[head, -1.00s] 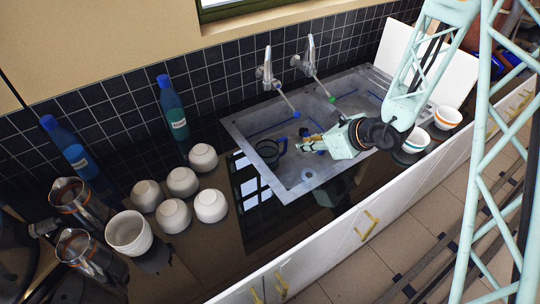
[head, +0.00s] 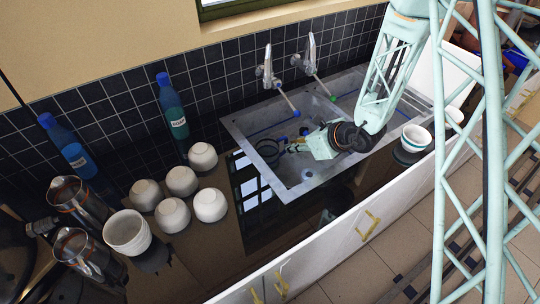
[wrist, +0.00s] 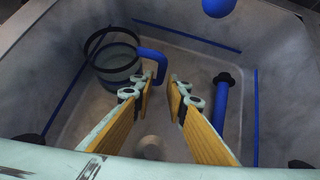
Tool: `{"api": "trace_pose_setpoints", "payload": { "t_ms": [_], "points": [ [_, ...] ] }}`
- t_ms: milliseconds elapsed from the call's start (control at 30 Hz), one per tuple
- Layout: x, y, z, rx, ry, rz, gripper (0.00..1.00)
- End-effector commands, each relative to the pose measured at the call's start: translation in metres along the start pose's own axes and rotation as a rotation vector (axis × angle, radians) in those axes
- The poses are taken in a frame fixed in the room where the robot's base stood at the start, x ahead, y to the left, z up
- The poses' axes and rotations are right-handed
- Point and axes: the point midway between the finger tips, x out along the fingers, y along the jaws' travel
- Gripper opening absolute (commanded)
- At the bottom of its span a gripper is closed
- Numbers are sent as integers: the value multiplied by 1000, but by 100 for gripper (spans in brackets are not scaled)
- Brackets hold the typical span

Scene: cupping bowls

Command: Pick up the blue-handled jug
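The blue-handled jug (head: 267,152) stands in the sink basin. In the wrist view the jug (wrist: 112,68) has a clear body and dark bands, and its blue handle (wrist: 156,62) points right. My gripper (wrist: 163,88) is open and empty, with its two yellow-padded fingers apart. The handle's lower end lies close to the left fingertip; I cannot tell if they touch. In the head view my gripper (head: 288,146) is just right of the jug, and its fingertips are small and partly hidden there.
The metal sink (head: 306,188) has walls around my gripper. Blue-tipped (head: 297,113) and green-tipped (head: 333,98) taps overhang it. In the wrist view a blue bar (wrist: 220,105) with a black end lies right of my fingers. Several bowls (head: 181,181) stand on the counter at left.

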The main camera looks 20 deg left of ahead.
Motion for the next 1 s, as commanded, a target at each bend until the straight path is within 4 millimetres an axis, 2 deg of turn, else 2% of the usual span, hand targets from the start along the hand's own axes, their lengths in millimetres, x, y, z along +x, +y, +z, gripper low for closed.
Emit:
{"api": "trace_pose_setpoints", "payload": {
  "t_ms": [567,1000],
  "points": [
    [8,0,0,0,0,0,14],
    [49,0,0,0,1,1,14]
  ]
}}
